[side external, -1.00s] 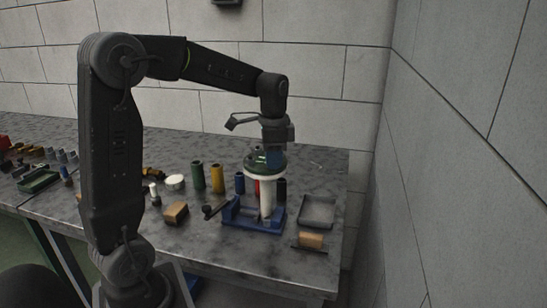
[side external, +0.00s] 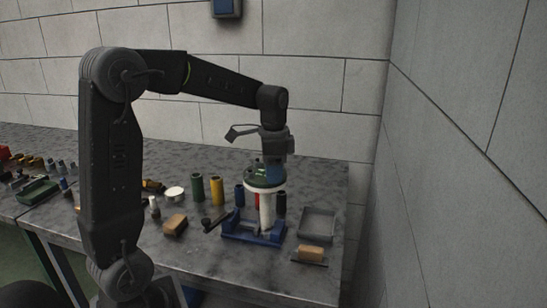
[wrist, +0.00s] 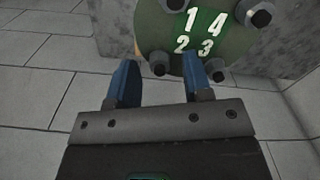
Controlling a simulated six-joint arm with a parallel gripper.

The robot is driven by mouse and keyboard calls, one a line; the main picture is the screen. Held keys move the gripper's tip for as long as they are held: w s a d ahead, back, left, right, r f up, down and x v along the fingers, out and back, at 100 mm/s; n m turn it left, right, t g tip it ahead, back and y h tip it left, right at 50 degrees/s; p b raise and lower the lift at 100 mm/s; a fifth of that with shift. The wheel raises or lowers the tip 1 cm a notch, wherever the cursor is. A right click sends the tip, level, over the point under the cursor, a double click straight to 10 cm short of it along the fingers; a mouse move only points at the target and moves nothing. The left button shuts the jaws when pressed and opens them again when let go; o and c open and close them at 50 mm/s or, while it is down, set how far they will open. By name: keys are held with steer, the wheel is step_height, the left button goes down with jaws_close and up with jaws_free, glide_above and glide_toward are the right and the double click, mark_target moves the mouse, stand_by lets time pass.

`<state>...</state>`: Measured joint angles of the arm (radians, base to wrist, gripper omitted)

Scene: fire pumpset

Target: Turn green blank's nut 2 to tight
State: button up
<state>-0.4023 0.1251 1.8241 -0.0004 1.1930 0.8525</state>
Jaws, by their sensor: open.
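The green blank (side external: 258,180) is a round green plate on top of a white upright pipe (side external: 267,209). In the wrist view its face (wrist: 214,42) shows the white numbers 1, 4, 2 and 3, with dark nuts around the edge. The nut closest to number 2 (wrist: 158,66) lies between my fingertips in the picture. Another nut (wrist: 215,68) near number 3 is beside or behind the right finger. My gripper (wrist: 160,66) is open, its blue fingers pointing at the plate. In the side view my gripper (side external: 274,172) is right above the blank; contact cannot be told.
The pipe stands in a blue vise (side external: 240,233) on the grey table. A grey tray (side external: 317,224) and a wooden-topped block (side external: 311,253) are to the right. Green (side external: 197,188) and yellow (side external: 217,190) cylinders stand left of the pipe. A wall is close on the right.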

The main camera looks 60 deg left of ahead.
step_height(320, 180, up, 14)
steer(key=shift+f, duration=0.15)
stand_by(0.6)
steer(key=s+d+f+n+t, duration=0.5)
steer(key=s+d+f, duration=0.6)
steer(key=s+d, duration=0.4)
steer(key=shift+s+f+t, duration=0.25)
steer(key=shift+s+t, duration=0.05)
steer(key=shift+s, duration=0.3)
stand_by(0.7)
